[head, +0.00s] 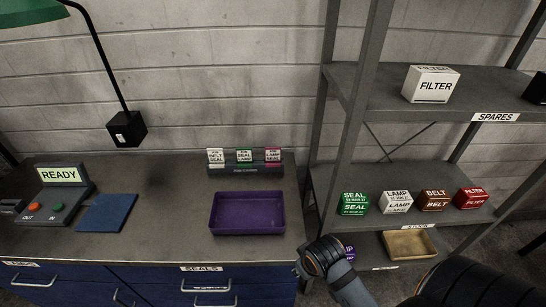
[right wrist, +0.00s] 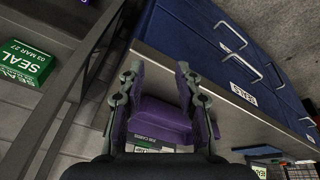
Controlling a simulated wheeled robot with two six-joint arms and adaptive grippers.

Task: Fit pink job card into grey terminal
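The pink job card (head: 273,156) stands at the right end of the dark card rack (head: 245,169), at the back of the bench. The grey terminal (head: 62,209) sits at the bench's left, its screen reading READY, with orange and green buttons labelled OUT and IN. My right gripper (right wrist: 159,75) is open and empty in the right wrist view, with the purple tray behind its fingers. In the head view my right arm reaches in at the bench's right front corner; its fingers cannot be made out there. My left gripper is in neither view.
A white-topped card (head: 215,157) and a green card (head: 244,156) share the rack. A purple tray (head: 247,231) sits in front of it; a blue pad (head: 107,212) lies beside the terminal. A shelf unit (head: 390,172) with labelled boxes stands right. Bench between pad and tray is clear.

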